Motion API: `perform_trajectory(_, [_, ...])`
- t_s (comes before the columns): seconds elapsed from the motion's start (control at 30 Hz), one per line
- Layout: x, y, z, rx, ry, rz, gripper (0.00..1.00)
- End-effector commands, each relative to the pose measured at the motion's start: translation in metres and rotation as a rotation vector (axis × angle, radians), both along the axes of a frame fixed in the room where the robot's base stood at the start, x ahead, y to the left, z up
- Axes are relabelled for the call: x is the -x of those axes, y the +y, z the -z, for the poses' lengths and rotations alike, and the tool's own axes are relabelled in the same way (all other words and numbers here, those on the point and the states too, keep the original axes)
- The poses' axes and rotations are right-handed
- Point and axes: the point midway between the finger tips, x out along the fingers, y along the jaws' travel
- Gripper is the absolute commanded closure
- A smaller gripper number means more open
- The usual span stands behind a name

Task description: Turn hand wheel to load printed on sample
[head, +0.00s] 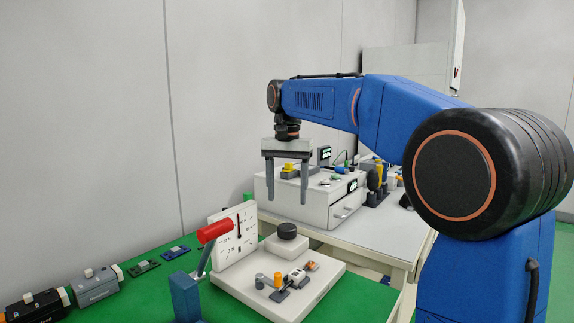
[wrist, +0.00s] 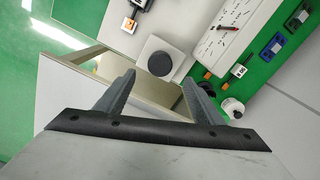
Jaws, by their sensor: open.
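A black round knob (head: 287,230), which looks like the hand wheel, sits on a white block on a white base plate (head: 326,283). It also shows in the wrist view (wrist: 160,63) as a dark disc between and beyond the fingertips. My gripper (head: 287,194) is open and empty, pointing down, above and apart from the knob. A white upright panel (head: 248,219) with small dark marks and a pointer stands behind the plate. Small parts (head: 296,275) lie on the plate's front; which one is the sample, and any print on it, is too small to tell.
A red-handled lever (head: 214,230) on a blue post (head: 185,298) rises left of the plate. Small boards (head: 144,267) and dark devices (head: 95,284) lie on the green table at left. A second table (head: 384,233) behind carries a white box (head: 312,206) and clutter.

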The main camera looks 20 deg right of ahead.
Motion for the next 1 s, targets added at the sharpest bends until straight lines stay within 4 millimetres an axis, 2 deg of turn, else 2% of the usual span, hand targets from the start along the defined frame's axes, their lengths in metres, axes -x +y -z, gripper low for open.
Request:
perform_trajectory(0.2, [-0.001, 0.0, -0.042, 0.0, -0.001, 0.0, 0.38])
perform_trajectory(0.4, [-0.001, 0.0, -0.07, 0.0, -0.001, 0.0, 0.38])
perform_trajectory(0.6, [0.0, 0.0, -0.081, 0.0, 0.0, 0.0, 0.38])
perform_trajectory(1.0, [0.0, 0.0, -0.081, 0.0, 0.0, 0.0, 0.38])
